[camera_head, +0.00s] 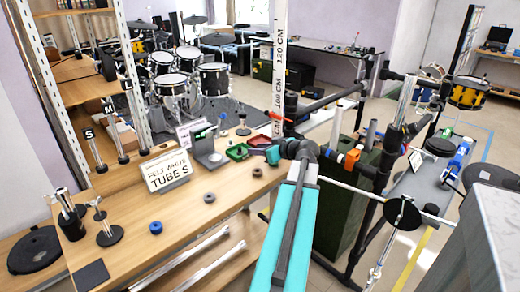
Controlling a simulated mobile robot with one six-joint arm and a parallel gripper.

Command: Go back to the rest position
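A dark jointed arm, which seems to be mine, runs up the lower middle over a long turquoise panel (266,262). It bends at a dark elbow near the bench's right end. A small teal part (272,155) sits just left of that bend, above the wooden bench top (215,190). I cannot make out gripper fingers there, so whether my gripper is open, shut or holding something is unclear. No rest stand or marker for the arm can be told apart.
A sign reading "FELT WHITE TUBE S" (167,171), a blue ring (156,228) and small green and red trays (237,152) are on the bench. Dark posts and rails crowd the right. A drum kit (188,80) stands behind. A grey block (490,225) fills the lower right.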

